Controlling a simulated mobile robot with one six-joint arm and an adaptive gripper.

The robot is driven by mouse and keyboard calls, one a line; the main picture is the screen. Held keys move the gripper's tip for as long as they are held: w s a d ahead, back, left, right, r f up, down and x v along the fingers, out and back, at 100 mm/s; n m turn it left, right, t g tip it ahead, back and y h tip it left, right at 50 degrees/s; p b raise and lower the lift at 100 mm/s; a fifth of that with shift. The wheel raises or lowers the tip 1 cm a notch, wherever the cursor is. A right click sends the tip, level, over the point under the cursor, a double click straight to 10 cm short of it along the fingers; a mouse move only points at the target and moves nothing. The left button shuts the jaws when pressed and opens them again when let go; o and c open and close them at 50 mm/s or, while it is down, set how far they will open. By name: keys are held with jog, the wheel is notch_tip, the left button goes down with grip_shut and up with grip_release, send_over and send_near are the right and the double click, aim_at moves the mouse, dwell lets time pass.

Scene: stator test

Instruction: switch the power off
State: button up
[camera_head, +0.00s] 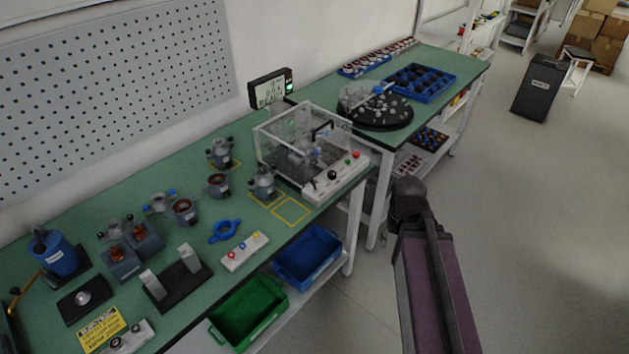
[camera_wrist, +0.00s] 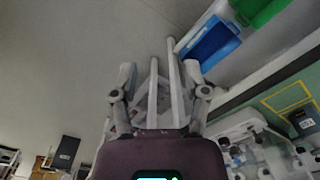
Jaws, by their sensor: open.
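The clear-walled test box (camera_head: 300,142) stands on the green bench. A white control panel (camera_head: 322,188) runs along its front, with a black knob (camera_head: 332,174), a green button and a red button (camera_head: 356,154). Which of these is the power switch, and its setting, I cannot tell. The wall display (camera_head: 271,90) behind is lit, with a green light beside it. In the wrist view my gripper (camera_wrist: 160,76) is open and empty, over the floor in front of the bench. The test box (camera_wrist: 262,138) shows at lower right there, apart from my gripper.
A blue bin (camera_head: 308,256) and a green bin (camera_head: 248,312) sit below the bench's front edge. Motor parts and a white terminal block (camera_head: 243,251) stand on the bench. A black round turntable (camera_head: 376,112) is on the farther bench.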

jog(key=w+a+r+n+t+y+p, duration=0.1)
jog(key=w+a+r+n+p, duration=0.15)
jog(key=w+a, duration=0.4)
jog(key=w+a+r+n+t+p, duration=0.1)
jog(key=w+a+r+n+p, duration=0.15)
jog(key=w+a, duration=0.4)
jog(key=n+t+y+p, duration=0.2)
send_near(313, 180)
jog(key=v, duration=0.2)
jog(key=shift+a+r, duration=0.15)
jog(key=shift+r, duration=0.35)
jog(key=shift+w+f, duration=0.1)
jog(key=shift+f, duration=0.05)
jog(key=b+x, duration=1.2)
jog(key=x, duration=0.1)
jog(key=shift+f, duration=0.35)
